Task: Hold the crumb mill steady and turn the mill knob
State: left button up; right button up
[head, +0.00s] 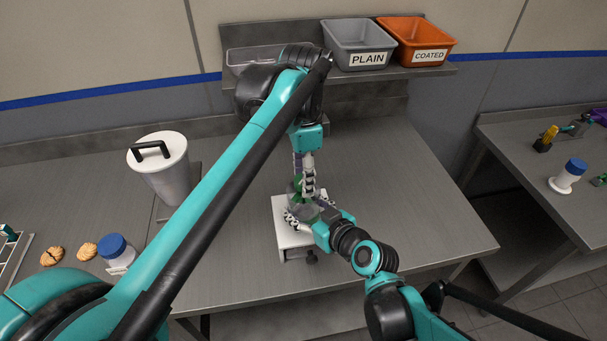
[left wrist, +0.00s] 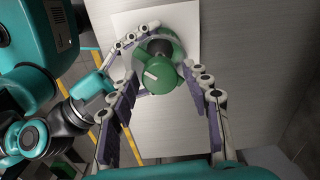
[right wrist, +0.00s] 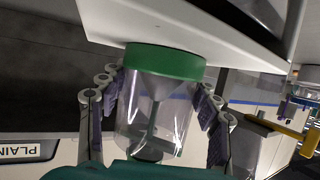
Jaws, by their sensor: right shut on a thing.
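The crumb mill, a clear jar with green parts (head: 295,188), stands on a white stand (head: 283,238) in the middle of the table. In the left wrist view its green top with the mill knob (left wrist: 165,72) shows from above, with a small pale mark. My left gripper (left wrist: 165,82) points down over the knob, fingers spread on either side, with gaps visible. My right gripper (head: 302,215) comes in from the side and is shut around the mill body. In the right wrist view the clear jar (right wrist: 150,115) sits between its fingers, the green band against the stand.
A white lidded canister (head: 165,170), biscuits (head: 52,256) and a blue-capped jar (head: 117,251) are at the left. Grey PLAIN (head: 358,36) and orange COATED (head: 416,34) bins sit on the back shelf. The table right of the stand is clear.

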pick_arm(q)
jog(key=shift+r, duration=0.1)
notch_tip(320, 180, up, 12)
dwell(0.6)
pick_arm(e)
jog(key=o, duration=1.3)
